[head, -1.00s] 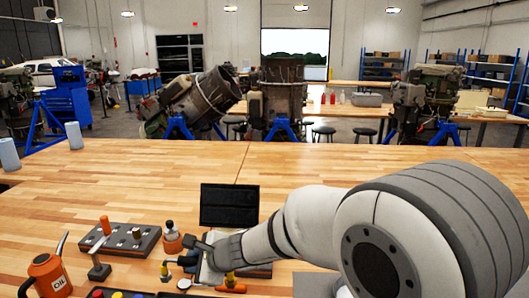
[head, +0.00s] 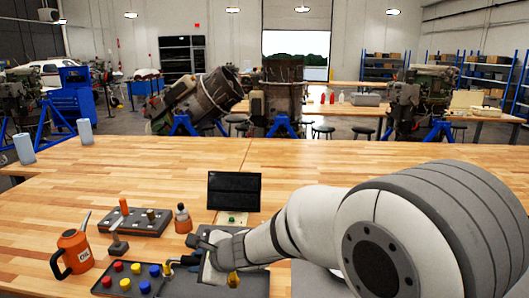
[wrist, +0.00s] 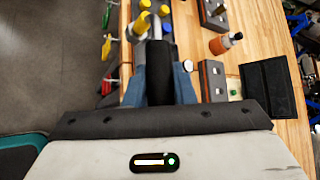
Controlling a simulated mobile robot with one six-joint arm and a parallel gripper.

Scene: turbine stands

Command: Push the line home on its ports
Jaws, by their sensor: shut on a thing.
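My gripper (wrist: 162,85) is shut on a dark cylindrical piece (wrist: 160,68) with a silver rod at its far end. In the head view my gripper (head: 207,247) is above the near part of the bench, and the dark piece points left from it. A grey block (wrist: 213,82) with two round port-like spots lies to the right of the held piece in the wrist view, apart from it. I cannot tell whether the held piece is the line. My gripper and arm hide part of the bench and block in the head view.
A dark screen (head: 234,192) stands behind my gripper. To the left are a tray of coloured caps (head: 130,280), an orange oil can (head: 74,252), a grey tool rack (head: 137,221) and an orange bottle (head: 183,219).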

